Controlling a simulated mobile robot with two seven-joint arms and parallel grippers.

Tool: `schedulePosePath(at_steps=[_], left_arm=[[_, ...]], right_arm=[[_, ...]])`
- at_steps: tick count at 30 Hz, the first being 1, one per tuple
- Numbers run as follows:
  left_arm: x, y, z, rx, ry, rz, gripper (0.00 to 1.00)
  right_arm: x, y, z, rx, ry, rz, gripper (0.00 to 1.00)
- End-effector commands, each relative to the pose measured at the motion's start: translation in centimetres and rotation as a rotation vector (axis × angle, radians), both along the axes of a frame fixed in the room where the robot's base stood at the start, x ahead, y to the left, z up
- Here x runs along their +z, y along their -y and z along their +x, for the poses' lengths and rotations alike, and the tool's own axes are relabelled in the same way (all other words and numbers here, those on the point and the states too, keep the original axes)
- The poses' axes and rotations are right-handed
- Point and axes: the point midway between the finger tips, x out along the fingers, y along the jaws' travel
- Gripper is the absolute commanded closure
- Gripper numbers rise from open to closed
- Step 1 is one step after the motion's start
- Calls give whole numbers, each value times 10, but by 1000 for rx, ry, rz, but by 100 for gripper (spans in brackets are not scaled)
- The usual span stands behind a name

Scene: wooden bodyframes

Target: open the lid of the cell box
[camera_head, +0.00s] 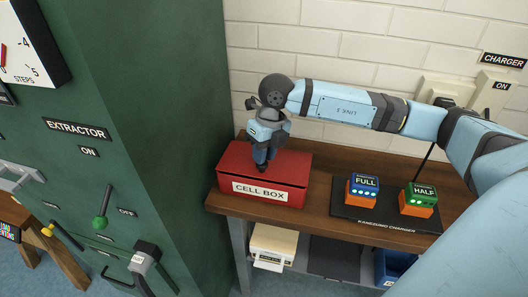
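The red cell box (230,185) stands on the left end of the wooden workbench, with a white "CELL BOX" label on its front. Its red lid (290,164) lies over the top, and a dark seam runs below the lid's front edge. I cannot tell whether the lid is slightly raised. My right arm comes in from the right, and my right gripper (261,167) points down at the middle of the lid. Its fingertips are dark and small, so whether they are open or touch the lid is unclear. My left gripper is not in view.
On the workbench (322,190), a black charger mat (385,222) holds a "FULL" cell (363,189) and a "HALF" cell (419,199). The green extractor cabinet (165,130) with levers stands close left of the bench. A white brick wall is behind.

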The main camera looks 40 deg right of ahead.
Motion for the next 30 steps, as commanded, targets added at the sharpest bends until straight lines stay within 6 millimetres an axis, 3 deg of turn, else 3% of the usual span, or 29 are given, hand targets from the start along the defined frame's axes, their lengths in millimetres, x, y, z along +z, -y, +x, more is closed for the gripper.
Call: schedulePosePath(at_steps=[1,3,30], left_arm=[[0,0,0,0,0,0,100],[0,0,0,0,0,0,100],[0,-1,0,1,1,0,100]], right_arm=[[0,0,0,0,0,0,90],[0,0,0,0,0,0,100],[0,0,0,0,0,0,100]])
